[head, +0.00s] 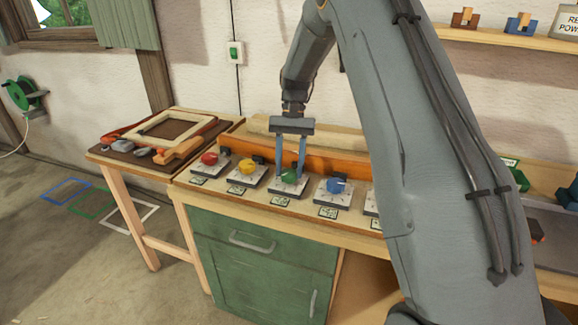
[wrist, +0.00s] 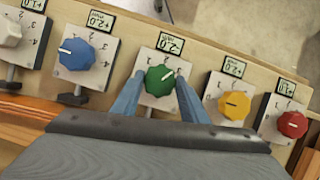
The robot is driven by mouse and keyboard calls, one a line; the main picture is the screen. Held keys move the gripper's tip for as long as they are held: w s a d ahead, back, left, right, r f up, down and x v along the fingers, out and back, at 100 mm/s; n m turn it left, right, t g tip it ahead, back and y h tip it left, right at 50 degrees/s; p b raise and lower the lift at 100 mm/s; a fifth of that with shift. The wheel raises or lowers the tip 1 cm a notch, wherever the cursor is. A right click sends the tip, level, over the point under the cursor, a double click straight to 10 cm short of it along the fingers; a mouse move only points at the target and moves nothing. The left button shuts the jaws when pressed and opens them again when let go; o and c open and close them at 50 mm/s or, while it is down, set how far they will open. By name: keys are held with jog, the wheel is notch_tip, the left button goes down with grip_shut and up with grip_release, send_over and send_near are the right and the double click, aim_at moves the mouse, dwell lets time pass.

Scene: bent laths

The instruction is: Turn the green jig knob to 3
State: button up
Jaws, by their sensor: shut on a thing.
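The green jig knob (head: 290,176) sits on its pale dial plate in the middle of a row of coloured knobs on the bench. My gripper (head: 290,169) reaches down from above with one blue finger on each side of the knob, shut on it. In the wrist view, the green knob (wrist: 160,80) lies between the fingertips (wrist: 161,84). Its white pointer mark slants to the upper right there. The dial figures around it are small and partly covered by the fingers, so I cannot tell which one the pointer meets.
Red (head: 209,158), yellow (head: 248,166) and blue (head: 336,185) knobs stand close on either side, each on its own plate with a small label in front. An orange rail (head: 335,165) runs behind them. A side table (head: 95,152) holds a wooden frame and tools.

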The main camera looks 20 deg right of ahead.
jog(key=shift+d+m+t, duration=0.1)
jog(key=shift+m+t, duration=0.2)
jog(key=shift+m, duration=0.5)
jog(key=shift+y, duration=0.3)
jog(key=o, duration=1)
jog(key=shift+o, duration=0.2)
jog(key=b+v, duration=0.2)
jog(key=v, duration=0.5)
jog(key=shift+d+r, duration=0.2)
jog(key=shift+r, duration=0.15)
jog(key=shift+w, duration=0.1)
jog(key=s+a+f+n+t+h, duration=0.1)
jog(key=s+f+n, duration=0.1)
jog(key=s, duration=0.7)
jog(key=s+a+f+n+t, duration=0.1)
jog(key=s+f+n+t, duration=0.1)
jog(key=s, duration=0.8)
jog(key=s+a+f+n+t+h, duration=0.1)
jog(key=s+f+n, duration=0.1)
jog(key=s, duration=0.7)
jog(key=shift+s+f+n+h, duration=0.2)
jog(key=shift+f+n+h, duration=0.15)
jog(key=shift+f, duration=0.45)
